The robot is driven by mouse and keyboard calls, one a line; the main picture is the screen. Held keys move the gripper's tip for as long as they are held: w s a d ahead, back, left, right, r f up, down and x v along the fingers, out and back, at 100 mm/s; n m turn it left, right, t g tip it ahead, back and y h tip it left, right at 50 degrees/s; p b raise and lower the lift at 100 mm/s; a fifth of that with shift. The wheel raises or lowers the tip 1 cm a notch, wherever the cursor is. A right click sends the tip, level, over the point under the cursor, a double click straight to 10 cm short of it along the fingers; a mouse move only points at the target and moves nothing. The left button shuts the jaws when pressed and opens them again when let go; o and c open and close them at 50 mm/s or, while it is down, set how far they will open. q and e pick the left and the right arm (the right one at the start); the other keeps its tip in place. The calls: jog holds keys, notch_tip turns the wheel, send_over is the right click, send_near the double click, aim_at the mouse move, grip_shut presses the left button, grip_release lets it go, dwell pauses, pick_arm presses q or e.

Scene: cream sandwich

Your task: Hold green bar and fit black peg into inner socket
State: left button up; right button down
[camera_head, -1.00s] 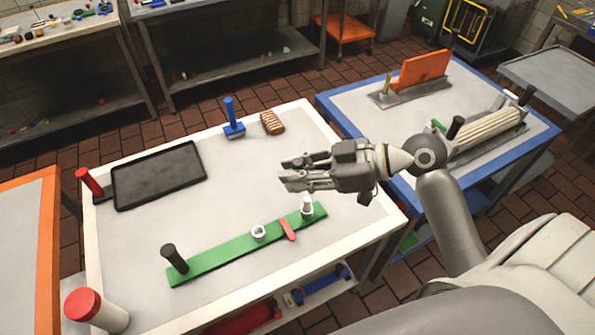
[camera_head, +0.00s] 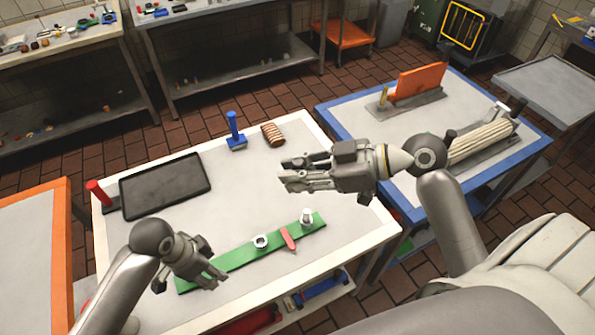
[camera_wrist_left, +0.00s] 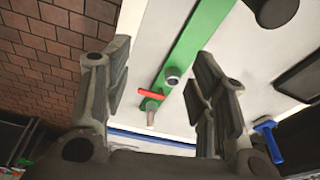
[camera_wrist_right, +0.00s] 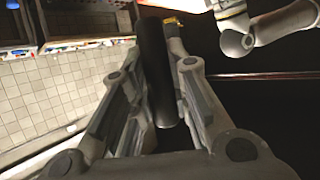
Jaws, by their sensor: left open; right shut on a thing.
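The green bar (camera_head: 240,257) lies on the white table. It carries a white inner socket ring (camera_head: 260,242), a red crosspiece (camera_head: 288,239) and an outer white socket (camera_head: 306,217). My left gripper (camera_head: 212,282) is open above the bar's left end and hides the black handle there. In the left wrist view the bar (camera_wrist_left: 200,38) and ring (camera_wrist_left: 172,76) show beyond the open fingers, with a dark handle (camera_wrist_left: 272,10) at the top. My right gripper (camera_head: 284,174) is above the table, beyond the bar. The right wrist view shows it shut on the black peg (camera_wrist_right: 154,70).
A black tray (camera_head: 165,184), red upright handle (camera_head: 98,193), blue-handled tool (camera_head: 234,130) and brown ridged piece (camera_head: 272,134) lie farther back. A blue-edged table (camera_head: 350,121) stands at right. The table middle is clear.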

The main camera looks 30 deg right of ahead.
pick_arm(q)
jog(key=w+a+y, duration=0.1)
jog(key=w+a, duration=0.1)
jog(key=w, duration=0.1)
jog(key=w+a+r+m, duration=0.1)
jog(key=w+a, duration=0.1)
jog(key=a, duration=0.1)
jog(key=w+a+m+y, duration=0.1)
jog(key=w+a, duration=0.1)
jog(key=w, duration=0.1)
jog(key=shift+w+a+r+g+y, duration=0.2)
jog(key=shift+w+a+g+y, duration=0.1)
jog(key=shift+f, duration=0.65)
notch_tip(320, 180, down, 11)
jog(key=b, duration=0.9)
jog(key=shift+r, duration=0.2)
pick_arm(e)
notch_tip(320, 180, down, 9)
pick_arm(q)
grip_shut()
grip_release()
